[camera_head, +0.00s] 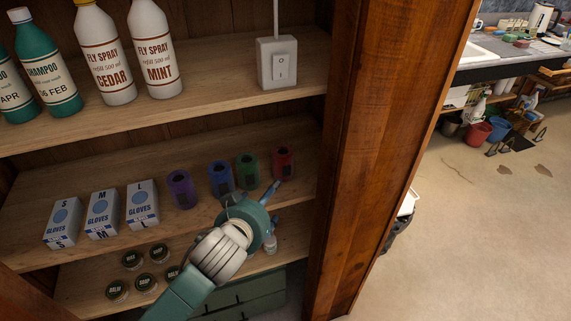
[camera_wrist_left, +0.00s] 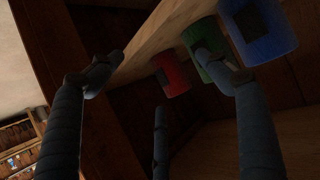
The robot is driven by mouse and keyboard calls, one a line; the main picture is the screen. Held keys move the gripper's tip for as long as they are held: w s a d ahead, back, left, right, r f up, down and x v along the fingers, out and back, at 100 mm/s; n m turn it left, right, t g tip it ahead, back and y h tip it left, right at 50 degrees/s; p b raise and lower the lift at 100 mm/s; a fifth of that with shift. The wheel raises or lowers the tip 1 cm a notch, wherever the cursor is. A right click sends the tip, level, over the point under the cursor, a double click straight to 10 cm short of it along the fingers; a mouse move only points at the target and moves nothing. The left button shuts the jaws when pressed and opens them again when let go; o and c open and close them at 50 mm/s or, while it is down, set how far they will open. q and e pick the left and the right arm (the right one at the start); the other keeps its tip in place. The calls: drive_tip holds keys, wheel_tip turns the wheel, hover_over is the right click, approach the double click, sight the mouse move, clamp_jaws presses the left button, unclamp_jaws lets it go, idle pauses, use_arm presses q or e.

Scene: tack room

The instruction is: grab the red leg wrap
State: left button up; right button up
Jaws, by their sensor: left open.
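The red leg wrap (camera_head: 283,163) is an upright roll at the right end of a row on the middle shelf. It also shows in the left wrist view (camera_wrist_left: 173,72), near the shelf's edge. My left gripper (camera_head: 262,207) is open and empty, in front of and a little below the red wrap in the head view. In the left wrist view its fingers (camera_wrist_left: 155,68) are spread, and the red wrap appears between them, apart from them. The right-hand finger overlaps the green wrap (camera_wrist_left: 205,52); contact cannot be told. My right gripper is not in view.
Left of the red wrap stand green (camera_head: 247,170), blue (camera_head: 221,178) and purple (camera_head: 181,189) wraps, then glove boxes (camera_head: 103,213). A wooden cabinet side (camera_head: 365,150) rises on the right. Bottles (camera_head: 155,52) stand above; tins (camera_head: 146,282) stand on the shelf below.

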sight(285, 167)
use_arm(q)
drive_tip(key=shift+m+t+h, duration=0.3)
drive_tip(key=shift+t+h, duration=0.1)
drive_tip(key=shift+t, duration=0.1)
drive_tip(key=w+d, duration=0.1)
drive_tip(key=w, duration=0.2)
drive_tip(key=w+d+r, duration=0.1)
drive_tip(key=w, duration=0.1)
drive_tip(key=w+d, duration=0.2)
drive_tip(key=w, duration=0.1)
drive_tip(key=shift+w+d+r+p, duration=0.1)
drive_tip(key=shift+w+r+p, duration=0.2)
drive_tip(key=shift+w+p, duration=0.1)
drive_tip(key=shift+w+d+f+p, duration=0.1)
drive_tip(key=shift+w+p, duration=0.2)
drive_tip(key=shift+w, duration=0.1)
drive_tip(key=p+x, duration=0.1)
drive_tip(key=x, duration=0.3)
drive_tip(key=shift+w+d+f, duration=0.1)
drive_tip(key=c, duration=0.9)
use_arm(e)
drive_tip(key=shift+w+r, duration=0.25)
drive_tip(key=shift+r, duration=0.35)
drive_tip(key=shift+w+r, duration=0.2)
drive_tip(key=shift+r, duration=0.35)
